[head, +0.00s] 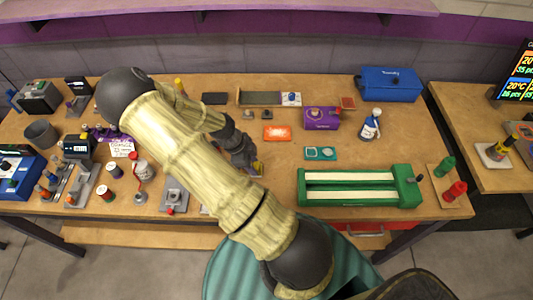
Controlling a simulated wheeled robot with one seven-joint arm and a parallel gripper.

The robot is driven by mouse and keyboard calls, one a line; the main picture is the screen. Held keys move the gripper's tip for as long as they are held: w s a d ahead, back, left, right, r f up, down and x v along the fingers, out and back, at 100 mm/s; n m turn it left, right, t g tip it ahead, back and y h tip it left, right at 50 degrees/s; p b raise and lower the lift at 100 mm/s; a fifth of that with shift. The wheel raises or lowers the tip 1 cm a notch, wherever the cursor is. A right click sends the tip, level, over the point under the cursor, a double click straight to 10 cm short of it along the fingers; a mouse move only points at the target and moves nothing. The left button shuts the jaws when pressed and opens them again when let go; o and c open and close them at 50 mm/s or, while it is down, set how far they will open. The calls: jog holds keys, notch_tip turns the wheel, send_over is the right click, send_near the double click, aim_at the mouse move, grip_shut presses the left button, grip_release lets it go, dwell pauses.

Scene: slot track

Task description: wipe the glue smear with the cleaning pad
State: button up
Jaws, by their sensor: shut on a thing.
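My gripper (248,162) is low over the middle of the wooden workbench, mostly hidden behind my own arm. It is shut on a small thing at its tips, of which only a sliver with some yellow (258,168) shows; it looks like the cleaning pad. I cannot tell if it touches the bench top. I cannot make out the glue smear; my arm covers part of the bench.
The workbench (285,205) holds a green two-slot track (360,187) at the right, an orange card (277,133), a teal item (320,153), a purple box (321,118), a spray bottle (371,125) and a blue toolbox (390,84). Several tools and jars crowd the left.

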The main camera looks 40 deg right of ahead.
jog(key=shift+s+a+r, duration=0.15)
jog(key=shift+s+a, duration=0.1)
jog(key=shift+s, duration=0.1)
notch_tip(320, 180, up, 3)
jog(key=shift+s+f+p, duration=0.1)
jog(key=shift+f+p, duration=0.05)
jog(key=shift+p, duration=0.95)
jog(key=shift+w+r+p, duration=0.15)
jog(key=shift+r+p, duration=0.4)
jog(key=shift+w+r+p, duration=0.15)
jog(key=shift+r+p, duration=0.35)
jog(key=shift+r, duration=0.05)
jog(key=shift+s+d+r+p, duration=0.1)
jog(key=shift+d+r+p, duration=0.05)
jog(key=shift+r+p, duration=1.2)
jog(key=shift+r, duration=0.15)
